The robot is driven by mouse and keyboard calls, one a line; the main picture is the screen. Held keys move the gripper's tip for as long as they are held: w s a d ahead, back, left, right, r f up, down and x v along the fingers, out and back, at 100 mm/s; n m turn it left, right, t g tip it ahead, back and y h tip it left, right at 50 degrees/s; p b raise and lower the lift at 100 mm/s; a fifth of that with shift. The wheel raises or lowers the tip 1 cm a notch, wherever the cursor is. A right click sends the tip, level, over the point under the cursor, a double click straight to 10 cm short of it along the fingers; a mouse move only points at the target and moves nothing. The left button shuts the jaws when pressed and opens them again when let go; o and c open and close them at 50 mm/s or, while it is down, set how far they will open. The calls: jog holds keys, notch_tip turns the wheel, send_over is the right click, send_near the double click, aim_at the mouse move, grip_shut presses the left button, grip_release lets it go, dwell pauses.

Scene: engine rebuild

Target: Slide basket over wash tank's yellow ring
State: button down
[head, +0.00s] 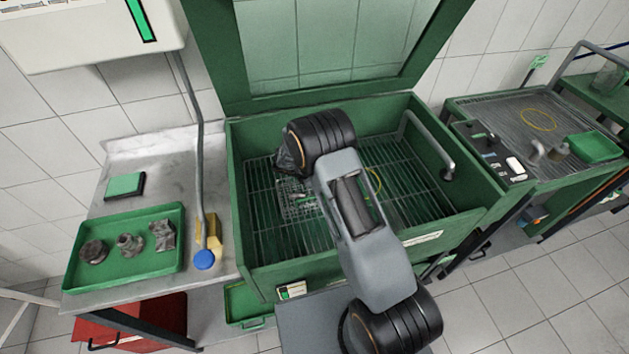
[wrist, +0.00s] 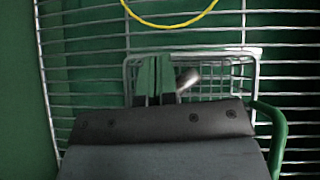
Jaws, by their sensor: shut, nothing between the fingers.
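The wire basket (head: 297,206) rests on the slatted grate inside the green wash tank (head: 262,262), left of the yellow ring (head: 375,181). In the wrist view the basket's pale rim (wrist: 232,53) runs across the middle, with the yellow ring (wrist: 172,24) beyond it at the top, apart from it. My gripper (wrist: 155,78) is shut and empty, its green fingers over or inside the basket beside a small metallic part (wrist: 187,79). I cannot tell whether the fingers touch the basket wall. A green bar (wrist: 271,130) curves at right, perhaps the basket's handle. My arm hides part of the tank.
The tank's lid (head: 235,92) is raised. A bent pipe (head: 430,145) stands inside at right. A left bench holds a green tray (head: 125,262) with several parts and a yellow block (head: 214,231). Another slatted station (head: 500,106) stands right. The grate right of the ring is clear.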

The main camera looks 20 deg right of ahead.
jog(key=d+b, duration=0.1)
jog(key=d, duration=0.6)
jog(key=w+d+b, duration=0.1)
jog(key=d, duration=0.6)
jog(key=w+d+b, duration=0.1)
jog(key=d, duration=0.6)
jog(key=shift+d+f+b, duration=0.1)
jog(key=shift+d+b, duration=0.05)
jog(key=shift+b, duration=0.15)
jog(key=a, duration=0.4)
jog(key=shift+s+a+r, duration=0.15)
jog(key=shift+a+r, duration=0.15)
jog(key=s+a+r+m+y, duration=0.2)
jog(key=s+a+r+m, duration=0.35)
jog(key=a+r, duration=0.55)
jog(key=s+a+r+m+t+y, duration=0.1)
jog(key=s+a+r+m+y, duration=0.1)
jog(key=s, duration=0.5)
jog(key=s+a+r+m+y+p, duration=0.1)
jog(key=s+a+r+m+y, duration=0.1)
jog(key=s+a+r+m, duration=0.2)
jog(key=s+a+r+m+t+y, duration=0.1)
jog(key=s+a+r+m+y, duration=0.2)
jog(key=s, duration=0.7)
notch_tip(320, 180, up, 2)
jog(key=m, duration=0.4)
jog(key=shift+s+a+t+p, duration=0.25)
jog(key=shift+t+p, duration=0.05)
